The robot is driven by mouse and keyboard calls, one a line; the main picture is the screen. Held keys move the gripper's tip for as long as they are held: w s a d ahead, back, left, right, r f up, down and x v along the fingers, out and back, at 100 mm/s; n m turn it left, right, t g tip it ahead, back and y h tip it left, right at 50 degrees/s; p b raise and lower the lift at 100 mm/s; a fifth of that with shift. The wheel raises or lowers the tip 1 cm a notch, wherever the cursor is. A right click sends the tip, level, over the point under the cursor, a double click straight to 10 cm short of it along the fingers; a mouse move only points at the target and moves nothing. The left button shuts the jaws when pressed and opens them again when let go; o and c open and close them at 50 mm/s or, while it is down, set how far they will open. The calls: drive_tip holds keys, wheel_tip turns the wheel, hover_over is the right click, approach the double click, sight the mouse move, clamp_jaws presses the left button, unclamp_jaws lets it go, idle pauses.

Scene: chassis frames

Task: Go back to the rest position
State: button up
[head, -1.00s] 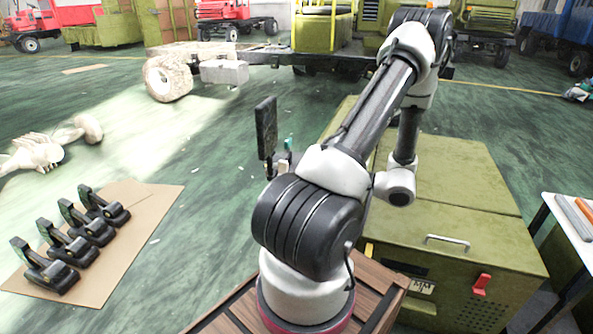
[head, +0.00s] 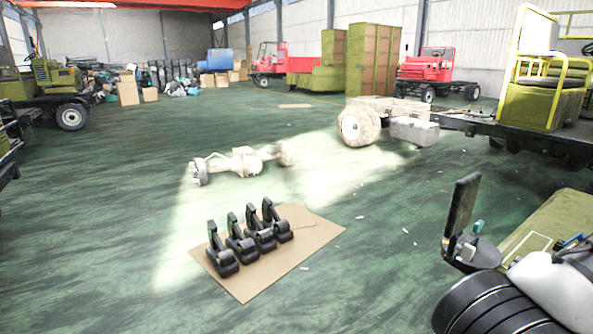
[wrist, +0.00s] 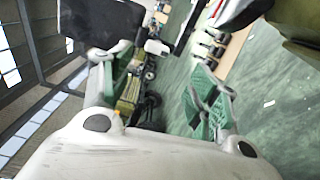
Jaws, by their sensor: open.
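My gripper (wrist: 162,88) shows in the wrist view with its two green fingers apart, one left and one right. Nothing is held between them; floor and distant vehicles show through the gap. In the head view, part of my arm fills the lower right corner, cut off by the frame edge. A small green piece beside a dark upright panel there may be a fingertip, but I cannot tell.
Several black parts (head: 247,240) stand on a brown cardboard sheet (head: 245,286) on the green floor. A pale axle (head: 245,161) lies behind them. A truck chassis with a wheel (head: 358,125) stands at right. Open floor lies at left.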

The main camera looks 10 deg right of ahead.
drive_tip(key=s+a+f+n+g+y, duration=0.1)
drive_tip(key=s+a+n+g+y, duration=0.2)
drive_tip(key=n, duration=0.5)
drive_tip(key=s+a+n+g, duration=0.4)
drive_tip(key=a+n+g, duration=0.15)
drive_tip(key=n, duration=0.25)
drive_tip(key=w+a+r+n+g+h, duration=0.2)
drive_tip(key=r+n+g+h, duration=0.2)
drive_tip(key=r+n, duration=0.55)
drive_tip(key=w+a+r+n+g+h, duration=0.25)
drive_tip(key=r+n+g+h, duration=0.2)
drive_tip(key=n, duration=1.05)
drive_tip(key=w+a+r+n+t+h, duration=0.1)
drive_tip(key=w+a+r+n+t, duration=0.2)
drive_tip(key=a+r+n+t, duration=0.2)
drive_tip(key=a+r+n, duration=0.3)
drive_tip(key=a+r, duration=0.1)
drive_tip(key=a, duration=0.1)
drive_tip(key=shift+w+a+r, duration=0.2)
drive_tip(key=shift+w+a, duration=0.1)
drive_tip(key=shift+h, duration=0.25)
